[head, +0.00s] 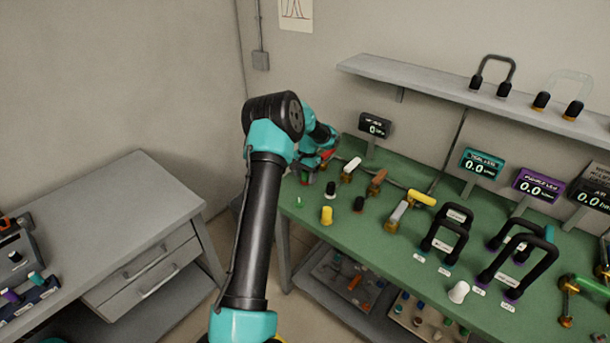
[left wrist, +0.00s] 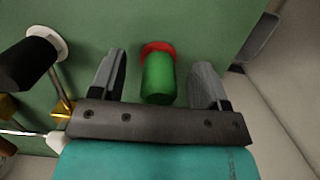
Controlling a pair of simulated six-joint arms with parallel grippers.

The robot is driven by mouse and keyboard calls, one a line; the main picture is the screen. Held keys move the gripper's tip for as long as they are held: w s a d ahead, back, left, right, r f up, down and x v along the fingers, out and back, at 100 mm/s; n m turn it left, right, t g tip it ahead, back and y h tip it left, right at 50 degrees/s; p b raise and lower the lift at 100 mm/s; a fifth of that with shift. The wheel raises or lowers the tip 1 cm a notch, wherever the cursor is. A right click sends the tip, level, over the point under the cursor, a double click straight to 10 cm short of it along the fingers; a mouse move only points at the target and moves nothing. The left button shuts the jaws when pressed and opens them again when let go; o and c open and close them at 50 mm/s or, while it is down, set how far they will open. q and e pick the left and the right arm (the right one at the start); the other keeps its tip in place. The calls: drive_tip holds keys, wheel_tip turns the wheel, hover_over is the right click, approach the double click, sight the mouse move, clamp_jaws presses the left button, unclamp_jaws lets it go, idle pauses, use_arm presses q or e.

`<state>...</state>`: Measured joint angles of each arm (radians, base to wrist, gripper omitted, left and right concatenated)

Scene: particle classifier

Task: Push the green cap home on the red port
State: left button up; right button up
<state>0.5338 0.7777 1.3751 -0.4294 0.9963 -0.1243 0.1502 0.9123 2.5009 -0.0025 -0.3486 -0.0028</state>
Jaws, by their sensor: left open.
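The green cap (left wrist: 158,80) is a short cylinder in the left wrist view. Its far end meets the red port (left wrist: 157,47), whose red rim shows just beyond it. Whether the cap is fully seated cannot be told. My left gripper (left wrist: 161,68) is open, with one finger on each side of the cap. A gap shows between the cap and both fingers. In the head view my left gripper (head: 317,166) is at the far left end of the green bench, where my arm partly hides the cap and port. My right gripper is not in view.
A black handle (left wrist: 28,65) with a white collar stands left of the gripper in the left wrist view. On the green bench (head: 310,222), a yellow cylinder (head: 327,215), a white handle (head: 351,168) and an orange one (head: 377,181) stand nearby.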

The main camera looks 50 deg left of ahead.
use_arm(q)
wheel_tip(320, 180, up, 17)
drive_tip(key=w, duration=0.2)
drive_tip(key=shift+w+a, duration=0.15)
drive_tip(key=shift+w, duration=0.15)
idle(0.4)
drive_tip(key=shift+r, duration=0.1)
idle(0.6)
